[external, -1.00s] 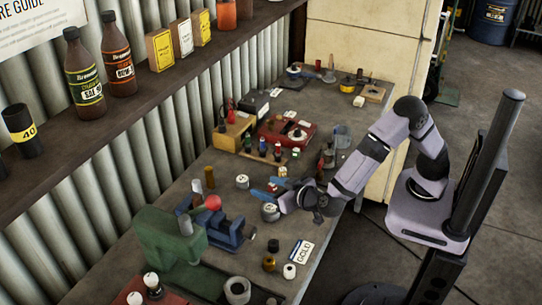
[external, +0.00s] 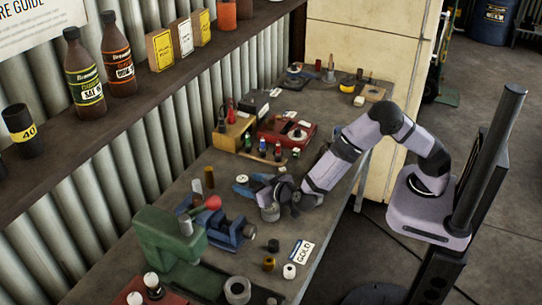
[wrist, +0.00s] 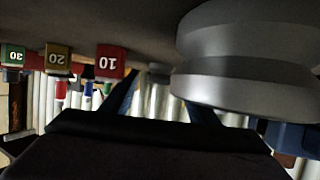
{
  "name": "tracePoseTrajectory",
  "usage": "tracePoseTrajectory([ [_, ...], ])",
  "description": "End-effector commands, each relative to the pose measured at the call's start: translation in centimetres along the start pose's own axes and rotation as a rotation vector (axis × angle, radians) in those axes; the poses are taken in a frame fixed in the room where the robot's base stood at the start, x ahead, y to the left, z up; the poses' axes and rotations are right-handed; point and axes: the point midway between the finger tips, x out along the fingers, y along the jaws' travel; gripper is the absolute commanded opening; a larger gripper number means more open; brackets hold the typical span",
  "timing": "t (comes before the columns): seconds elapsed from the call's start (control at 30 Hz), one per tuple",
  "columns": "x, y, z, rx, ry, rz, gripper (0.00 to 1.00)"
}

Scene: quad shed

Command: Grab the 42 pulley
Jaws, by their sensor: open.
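A grey grooved pulley (wrist: 250,60) fills the upper right of the wrist view, very close to the camera. No number on it is readable there. In the external view a grey pulley (external: 270,213) stands on the bench just below and in front of my gripper (external: 252,185), partly covered by it. A pale-topped round piece (external: 242,179) sits near the fingertips. I cannot read a 42 on either. My gripper is open; its two dark blue fingers (wrist: 163,95) have no object clearly between them.
Blocks marked 10 (wrist: 110,62), 20 (wrist: 58,60) and 30 (wrist: 13,55) appear upside down in the wrist view. A blue vise (external: 225,228) and green machine (external: 165,240) stand to the left.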

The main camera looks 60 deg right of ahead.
Motion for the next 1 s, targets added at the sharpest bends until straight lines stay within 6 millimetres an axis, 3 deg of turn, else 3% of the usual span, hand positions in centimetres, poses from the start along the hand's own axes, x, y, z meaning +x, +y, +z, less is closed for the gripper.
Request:
tracePoseTrajectory([
  [0.2,1.9,0.0,-0.1,-0.001,0.0,0.001,0.54],
  [0.47,2.0,0.0,0.0,0.0,0.0,0.0,0.54],
  [0.67,2.0,0.0,0.0,0.0,0.0,0.0,0.08],
  [1.0,1.8,0.0,-0.4,0.002,0.002,-0.001,0.08],
])
